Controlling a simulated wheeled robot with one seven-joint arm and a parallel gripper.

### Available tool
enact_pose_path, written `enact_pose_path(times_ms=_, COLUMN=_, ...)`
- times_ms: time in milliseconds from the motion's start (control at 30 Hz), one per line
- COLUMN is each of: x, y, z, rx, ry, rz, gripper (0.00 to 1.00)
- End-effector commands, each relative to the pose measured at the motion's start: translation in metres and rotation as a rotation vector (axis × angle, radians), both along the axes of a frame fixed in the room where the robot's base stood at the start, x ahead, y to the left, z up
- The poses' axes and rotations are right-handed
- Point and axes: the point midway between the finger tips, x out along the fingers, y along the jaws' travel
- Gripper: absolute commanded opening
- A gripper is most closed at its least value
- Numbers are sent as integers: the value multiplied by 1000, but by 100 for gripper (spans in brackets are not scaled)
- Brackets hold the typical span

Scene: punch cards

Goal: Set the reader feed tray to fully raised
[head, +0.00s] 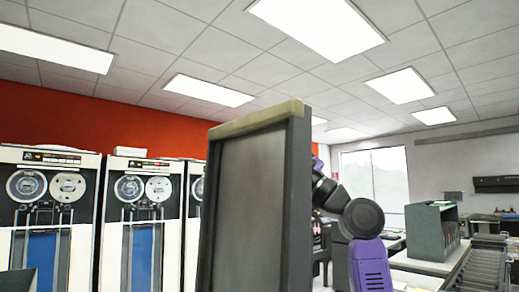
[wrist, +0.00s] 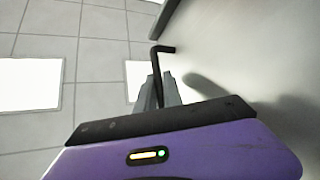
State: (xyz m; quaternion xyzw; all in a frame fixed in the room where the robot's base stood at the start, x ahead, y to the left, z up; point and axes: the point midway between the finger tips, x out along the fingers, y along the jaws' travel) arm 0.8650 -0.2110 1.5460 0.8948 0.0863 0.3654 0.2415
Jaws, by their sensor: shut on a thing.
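The reader feed tray (head: 250,215) stands steeply upright, close in front of the head camera. It is a dark grey framed panel with a pale yellowish top edge. In the wrist view a broad grey surface (wrist: 255,55), apparently the tray's other side, fills the right. My gripper (wrist: 157,88) is shut on a black bent bar (wrist: 156,62), which looks like a handle beside that surface. Where the bar joins the tray cannot be made out. In the head view the tray hides my gripper, and my dark and purple arm shows past its right edge.
Tape drive cabinets (head: 45,215) stand at the left along a red wall. At the right are a grey-green box (head: 432,232) on a pale surface and a grey ribbed track (head: 482,268). A bright window (head: 375,185) is behind. Open space lies above the tray, below the ceiling.

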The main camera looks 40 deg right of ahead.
Motion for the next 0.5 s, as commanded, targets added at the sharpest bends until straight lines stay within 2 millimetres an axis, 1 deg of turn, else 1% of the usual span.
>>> enact_pose_path(times_ms=100, x=1, y=0, z=-1, rx=-1, ry=3, rz=0, gripper=0)
enact_pose_path(times_ms=133, x=1, y=0, z=-1, rx=-1, ry=3, rz=0, gripper=13)
enact_pose_path(times_ms=167, x=1, y=0, z=-1, rx=-1, ry=3, rz=0, gripper=19)
enact_pose_path(times_ms=200, x=1, y=0, z=-1, rx=-1, ry=3, rz=0, gripper=20)
enact_pose_path(times_ms=500, x=0, y=0, z=-2, rx=-1, ry=2, rz=0, gripper=20)
